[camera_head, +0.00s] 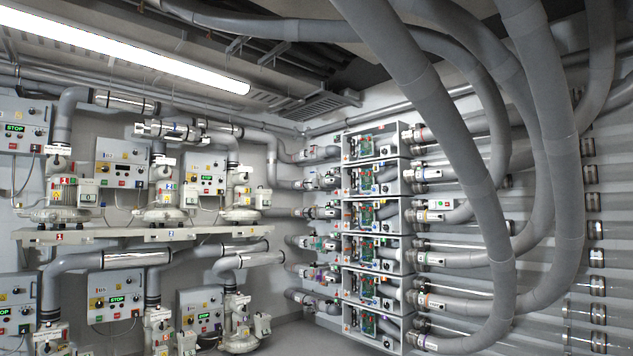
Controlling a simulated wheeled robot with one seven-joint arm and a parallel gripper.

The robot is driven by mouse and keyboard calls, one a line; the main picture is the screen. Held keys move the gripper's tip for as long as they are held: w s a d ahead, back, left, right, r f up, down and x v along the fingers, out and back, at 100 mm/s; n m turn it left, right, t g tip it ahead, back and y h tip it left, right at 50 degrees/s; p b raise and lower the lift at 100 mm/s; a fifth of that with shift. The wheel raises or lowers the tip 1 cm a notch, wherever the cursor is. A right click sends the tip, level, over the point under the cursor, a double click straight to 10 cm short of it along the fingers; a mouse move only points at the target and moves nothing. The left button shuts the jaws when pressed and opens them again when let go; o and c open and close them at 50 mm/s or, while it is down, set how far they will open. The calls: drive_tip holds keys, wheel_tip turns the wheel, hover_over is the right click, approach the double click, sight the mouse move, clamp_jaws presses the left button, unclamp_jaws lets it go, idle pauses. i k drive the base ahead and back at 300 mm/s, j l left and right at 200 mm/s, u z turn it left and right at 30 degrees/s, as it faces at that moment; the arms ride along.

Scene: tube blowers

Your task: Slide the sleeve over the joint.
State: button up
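Several shiny metal sleeves sit around the grey pipes above the blowers. One sleeve (126,102) is on the upper left pipe with dark bands by it. Another bright coupling (172,131) with small coloured marks is on the middle upper pipe. Lower sleeves (134,258) and (263,259) lie along the lower pipes. I cannot tell which sleeve and joint the task means, nor whether a bare joint shows. My gripper and arm are not in view.
Blowers (63,195) stand on a shelf (100,234) along the left wall, beside control boxes with green STOP displays. A stack of open-fronted cabinets (373,180) stands in the middle. Thick grey hoses (445,130) hang in front at right. Some floor (300,338) is clear.

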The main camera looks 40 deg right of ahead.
sight(318, 181)
drive_tip(key=i+l+z, duration=0.3)
drive_tip(key=i, duration=0.15)
drive_tip(key=i+l+z, duration=0.15)
drive_tip(key=i+z, duration=0.15)
drive_tip(key=i, duration=0.15)
drive_tip(key=i+l+z, duration=0.1)
drive_tip(key=i+z, duration=0.25)
drive_tip(key=i, duration=4.25)
drive_tip(key=l+z, duration=0.05)
